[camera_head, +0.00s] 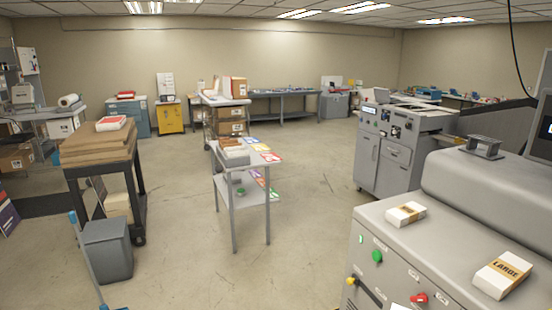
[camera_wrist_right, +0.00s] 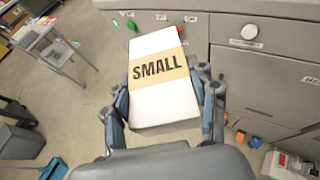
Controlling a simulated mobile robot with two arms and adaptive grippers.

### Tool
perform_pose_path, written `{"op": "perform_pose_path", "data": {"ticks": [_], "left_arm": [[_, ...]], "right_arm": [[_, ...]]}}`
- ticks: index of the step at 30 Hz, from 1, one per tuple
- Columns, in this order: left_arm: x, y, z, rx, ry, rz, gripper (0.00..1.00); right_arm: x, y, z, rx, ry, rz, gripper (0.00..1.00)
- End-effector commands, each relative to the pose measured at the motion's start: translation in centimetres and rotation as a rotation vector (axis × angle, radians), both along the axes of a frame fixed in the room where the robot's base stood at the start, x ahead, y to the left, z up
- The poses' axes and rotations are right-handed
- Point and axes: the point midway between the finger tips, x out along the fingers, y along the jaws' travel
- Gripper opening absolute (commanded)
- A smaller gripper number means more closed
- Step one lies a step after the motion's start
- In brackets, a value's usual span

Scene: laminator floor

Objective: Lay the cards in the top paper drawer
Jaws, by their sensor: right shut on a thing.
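A white pack of cards (camera_wrist_right: 163,100) with a tan band marked SMALL is in the right wrist view. My right gripper (camera_wrist_right: 166,94) is shut on it, one finger at each long side. The pack is held up in front of a grey machine front (camera_wrist_right: 265,80) with panel seams. I cannot tell which panel is the top paper drawer. In the head view, a LARGE pack (camera_head: 503,273) and another banded white pack (camera_head: 405,213) lie on top of the near grey machine (camera_head: 440,230). My left gripper is not in view.
A grey two-shelf cart (camera_head: 240,181) stands in mid-floor. A dark table with cardboard (camera_head: 97,145) and a grey bin (camera_head: 107,250) are at left. Another grey machine (camera_head: 395,145) stands behind the near one. Open floor lies between cart and machines.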

Motion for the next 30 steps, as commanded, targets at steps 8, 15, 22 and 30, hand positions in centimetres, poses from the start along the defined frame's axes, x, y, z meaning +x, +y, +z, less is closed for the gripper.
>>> {"op": "perform_pose_path", "data": {"ticks": [8, 15, 22, 30], "left_arm": [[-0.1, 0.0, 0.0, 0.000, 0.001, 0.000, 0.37], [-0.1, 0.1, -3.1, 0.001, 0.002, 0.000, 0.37], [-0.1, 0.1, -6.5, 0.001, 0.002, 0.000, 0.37], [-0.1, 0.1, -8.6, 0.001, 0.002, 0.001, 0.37]], "right_arm": [[-4.8, 4.5, 2.0, 0.004, -0.001, 0.057, 0.19], [-5.0, 4.5, -1.0, -0.004, -0.001, 0.057, 0.19], [-4.9, 4.5, -4.4, -0.004, -0.001, 0.057, 0.19], [-4.8, 4.5, -6.4, -0.005, -0.002, 0.061, 0.19]]}}
